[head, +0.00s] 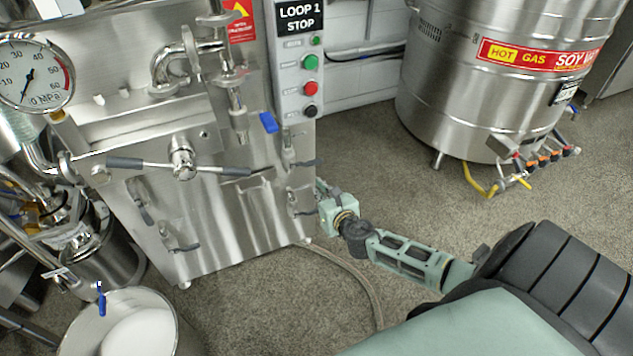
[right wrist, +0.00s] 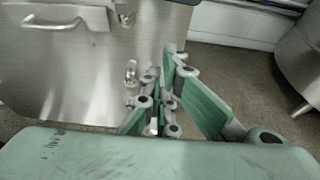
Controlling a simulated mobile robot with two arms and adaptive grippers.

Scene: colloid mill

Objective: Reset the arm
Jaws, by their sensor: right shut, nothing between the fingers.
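My right arm reaches in from the lower right of the head view. Its green-grey gripper (head: 325,195) is beside the right edge of the steel machine cabinet (head: 235,225), low down near small latches. In the right wrist view my right gripper (right wrist: 163,95) has its fingers together with nothing held. The cabinet front (right wrist: 70,70) with a bar handle is behind it; whether the fingers touch the cabinet I cannot tell. My left gripper is not in view.
A control panel (head: 297,75) labelled LOOP 1 STOP has green, red and black buttons. A steel vat (head: 490,90) stands at back right. A steel bucket (head: 180,335) with white contents is at lower left.

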